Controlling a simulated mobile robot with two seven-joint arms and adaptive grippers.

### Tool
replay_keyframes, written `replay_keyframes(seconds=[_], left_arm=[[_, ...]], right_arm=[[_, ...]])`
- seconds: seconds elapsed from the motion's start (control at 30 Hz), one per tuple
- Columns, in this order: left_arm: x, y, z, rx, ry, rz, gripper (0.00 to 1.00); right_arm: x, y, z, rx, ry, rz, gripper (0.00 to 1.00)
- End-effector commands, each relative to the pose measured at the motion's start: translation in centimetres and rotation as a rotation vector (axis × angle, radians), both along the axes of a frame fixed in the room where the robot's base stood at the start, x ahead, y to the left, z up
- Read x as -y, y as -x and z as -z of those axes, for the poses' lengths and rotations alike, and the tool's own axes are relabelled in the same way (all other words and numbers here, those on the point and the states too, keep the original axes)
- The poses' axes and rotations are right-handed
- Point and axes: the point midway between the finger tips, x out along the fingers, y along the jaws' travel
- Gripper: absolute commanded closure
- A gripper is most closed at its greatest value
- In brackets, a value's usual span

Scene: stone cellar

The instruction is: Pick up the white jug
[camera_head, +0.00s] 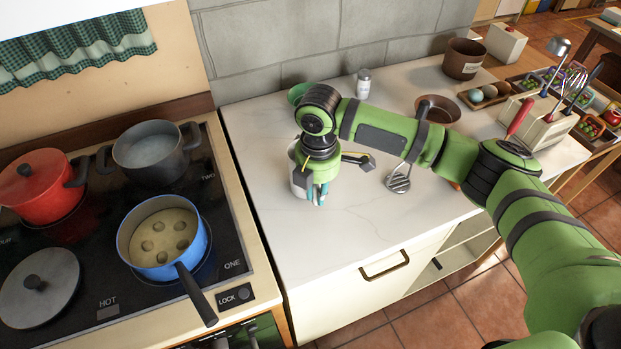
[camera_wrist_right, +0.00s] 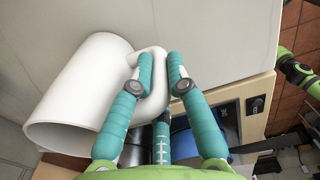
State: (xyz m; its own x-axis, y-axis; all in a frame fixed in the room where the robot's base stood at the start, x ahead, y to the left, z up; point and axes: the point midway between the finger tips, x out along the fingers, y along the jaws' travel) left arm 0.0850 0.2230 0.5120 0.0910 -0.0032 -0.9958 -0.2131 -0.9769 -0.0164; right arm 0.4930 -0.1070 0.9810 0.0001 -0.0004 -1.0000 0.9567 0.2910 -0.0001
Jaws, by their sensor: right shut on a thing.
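The white jug (camera_head: 299,179) is on or just above the pale worktop (camera_head: 350,225), near the stove. My right gripper and wrist hide much of it in the head view. My right gripper (camera_head: 319,193) points down beside it. In the right wrist view the jug (camera_wrist_right: 82,88) is a plain white cylinder with its open end at lower left. The teal fingers of the right gripper (camera_wrist_right: 161,72) are closed on its curved handle (camera_wrist_right: 153,62). I cannot tell whether the jug's base touches the worktop. My left gripper is not in view.
A blue pot (camera_head: 204,238) with its handle toward the worktop sits on the stove, beside a dark pot (camera_head: 152,152) and a red pot (camera_head: 42,186). A shaker (camera_head: 363,83) and a masher (camera_head: 398,181) are near my arm. The front worktop is clear.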

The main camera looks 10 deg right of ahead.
Motion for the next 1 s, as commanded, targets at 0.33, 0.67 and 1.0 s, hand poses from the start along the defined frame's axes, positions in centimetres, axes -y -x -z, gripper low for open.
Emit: replay_keyframes(seconds=[0.33, 0.67, 1.0], left_arm=[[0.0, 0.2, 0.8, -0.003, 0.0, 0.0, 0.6], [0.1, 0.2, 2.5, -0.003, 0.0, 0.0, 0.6], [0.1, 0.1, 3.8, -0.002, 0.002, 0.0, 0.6]], right_arm=[[-0.1, -0.2, -1.9, 0.007, -0.004, -0.001, 1.0], [2.4, 2.5, -6.1, 0.007, -0.002, 0.001, 1.0], [6.3, 6.8, -9.7, 0.007, -0.001, 0.002, 1.0]])
